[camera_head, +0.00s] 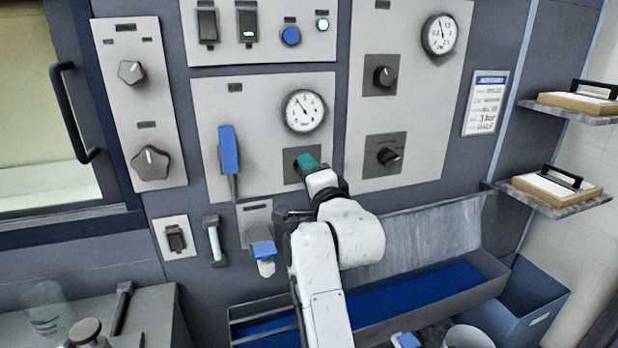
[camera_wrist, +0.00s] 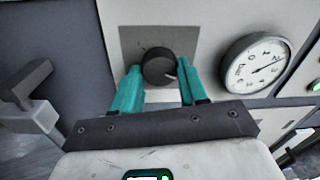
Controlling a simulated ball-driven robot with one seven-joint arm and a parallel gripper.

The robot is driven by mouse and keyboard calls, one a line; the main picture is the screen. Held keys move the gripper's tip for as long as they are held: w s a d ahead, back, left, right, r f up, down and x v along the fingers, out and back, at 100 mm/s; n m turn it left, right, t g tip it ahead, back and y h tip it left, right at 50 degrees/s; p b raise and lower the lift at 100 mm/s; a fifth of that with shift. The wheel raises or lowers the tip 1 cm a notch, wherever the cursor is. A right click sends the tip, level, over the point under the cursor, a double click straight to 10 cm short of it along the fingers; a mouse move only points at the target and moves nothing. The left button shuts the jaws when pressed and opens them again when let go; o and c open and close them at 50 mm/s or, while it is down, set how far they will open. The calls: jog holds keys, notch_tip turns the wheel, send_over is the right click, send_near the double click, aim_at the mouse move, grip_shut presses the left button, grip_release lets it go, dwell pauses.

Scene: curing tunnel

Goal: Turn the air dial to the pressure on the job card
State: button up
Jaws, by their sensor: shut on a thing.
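My gripper (camera_head: 306,163) reaches the panel with its teal fingers. In the wrist view my gripper (camera_wrist: 158,68) has one finger on each side of a dark round dial (camera_wrist: 157,62) on a grey square plate and is shut on it. A pale mark shows on the dial's right side. In the head view the fingers hide this dial. A round white gauge (camera_head: 304,109) sits just above it, also in the wrist view (camera_wrist: 257,65); its needle points up and left in the head view. The job card (camera_head: 486,103) hangs at right; "3 bar" and "HALF" are legible.
A blue-handled lever (camera_head: 229,152) stands left of the dial. Two more dark knobs (camera_head: 384,76) (camera_head: 388,155) and a second gauge (camera_head: 439,34) are on the panel to the right. A blue-lined trough (camera_head: 400,300) lies below. Shelves (camera_head: 560,200) are at far right.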

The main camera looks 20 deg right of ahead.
jog(key=shift+m, duration=0.6)
jog(key=o, duration=1.1)
jog(key=shift+c, duration=0.2)
jog(key=shift+s, duration=0.1)
jog(key=s+b, duration=0.1)
jog(key=s, duration=0.9)
jog(key=shift+s+f+b, duration=0.3)
jog(key=shift+f+b, duration=0.1)
